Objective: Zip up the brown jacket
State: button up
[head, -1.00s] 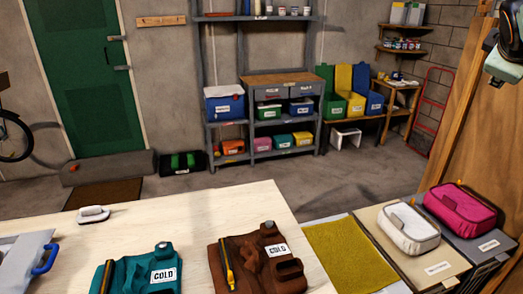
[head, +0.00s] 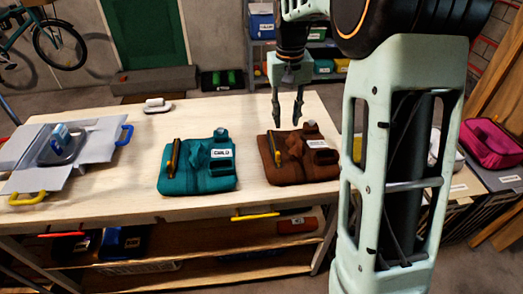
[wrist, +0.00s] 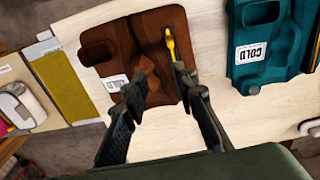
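The brown jacket (head: 305,172) lies flat on the pale table, with a white label and a dark pocket opening. A dark zipper track with a yellow pull (head: 272,150) runs along its left side. My gripper (head: 287,122) is open and empty, pointing down above the jacket's far edge. The wrist view shows the brown jacket (wrist: 152,62) beyond the open fingers. There the yellow pull (wrist: 170,45) is just past the right fingertip, apparently apart from it. The left fingertip is near the white label.
A teal jacket (head: 205,180) labelled COLD lies left of the brown one. A grey folding board (head: 95,140) with an iron-like object is at the table's left. A small white brush-like item (head: 157,106) sits at the far edge. A pink pouch (head: 490,142) stands right.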

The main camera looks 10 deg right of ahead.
aim_at(278, 152)
jog(key=f, duration=0.4)
jog(key=a+f, duration=0.1)
jog(key=f, duration=0.2)
jog(key=s+f, duration=0.1)
jog(key=f, duration=0.3)
jog(key=shift+a+f, duration=0.3)
jog(key=shift+a, duration=0.1)
grip_shut()
jog(key=shift+w, duration=0.1)
